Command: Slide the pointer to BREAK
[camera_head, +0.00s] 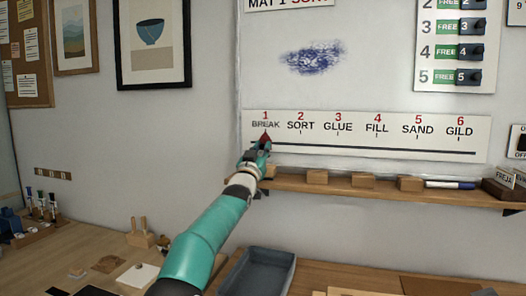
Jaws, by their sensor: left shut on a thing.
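A white strip on the wall carries a dark slider track (380,149) under the numbered labels BREAK, SORT, GLUE, FILL, SAND and GILD. The pointer (266,137), a small red tip, shows at the track's left end, just under the BREAK label (266,125). My left gripper (262,145) reaches up to it from below and is shut on it. The gripper hides the pointer's lower part and the left end of the track. My right gripper is not in view.
A narrow wooden ledge (340,189) below the strip holds several wooden blocks and a pen (450,184). A grey tray (258,272) lies on the bench beneath. A panel with FREE slots (455,50) hangs at upper right.

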